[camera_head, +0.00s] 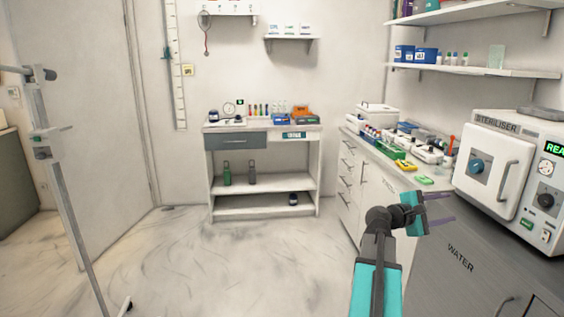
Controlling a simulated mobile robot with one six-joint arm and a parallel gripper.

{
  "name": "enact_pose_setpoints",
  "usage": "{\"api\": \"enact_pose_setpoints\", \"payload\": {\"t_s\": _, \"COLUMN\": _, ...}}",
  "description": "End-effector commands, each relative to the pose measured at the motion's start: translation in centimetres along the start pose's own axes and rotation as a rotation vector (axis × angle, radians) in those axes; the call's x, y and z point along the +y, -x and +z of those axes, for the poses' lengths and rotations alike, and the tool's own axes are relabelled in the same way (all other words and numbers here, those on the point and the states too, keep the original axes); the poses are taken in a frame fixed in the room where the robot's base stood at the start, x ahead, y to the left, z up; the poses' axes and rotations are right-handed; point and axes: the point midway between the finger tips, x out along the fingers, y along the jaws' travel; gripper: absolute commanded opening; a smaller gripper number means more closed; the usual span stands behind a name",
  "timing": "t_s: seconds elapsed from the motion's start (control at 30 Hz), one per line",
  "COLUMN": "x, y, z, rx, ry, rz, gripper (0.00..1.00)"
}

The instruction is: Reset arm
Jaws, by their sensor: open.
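My gripper (440,208) is at the right of the head view, at the end of my teal and dark grey arm. Its two thin purple fingers point right and stand apart, with nothing between them. The arm rises from the bottom edge and bends at a dark joint. The gripper appears in front of the grey cabinet front marked WATER; how far it is from that front I cannot tell.
A white steriliser (497,165) stands on the right counter, with small boxes and bottles behind it. A small bench (263,165) with shelves stands against the back wall. A metal stand (65,190) rises at the left. The middle floor (220,265) is clear.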

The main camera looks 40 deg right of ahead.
Motion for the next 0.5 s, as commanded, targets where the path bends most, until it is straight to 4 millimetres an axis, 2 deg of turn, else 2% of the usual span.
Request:
{"api": "enact_pose_setpoints", "payload": {"t_s": 0.03, "x": -0.3, "y": 1.4, "z": -2.4, "rx": 0.032, "ry": 0.02, "rz": 0.005, "gripper": 0.47}}
{"api": "enact_pose_setpoints", "payload": {"t_s": 0.2, "x": -2.2, "y": 5.7, "z": -9.2, "rx": 0.132, "ry": 0.074, "rz": 0.008, "gripper": 0.47}}
{"api": "enact_pose_setpoints", "payload": {"t_s": 0.37, "x": -4.8, "y": 10.2, "z": -15.3, "rx": 0.231, "ry": 0.121, "rz": -0.003, "gripper": 0.47}}
{"api": "enact_pose_setpoints", "payload": {"t_s": 0.5, "x": -7.8, "y": 14.5, "z": -20.0, "rx": 0.316, "ry": 0.16, "rz": -0.024, "gripper": 0.47}}
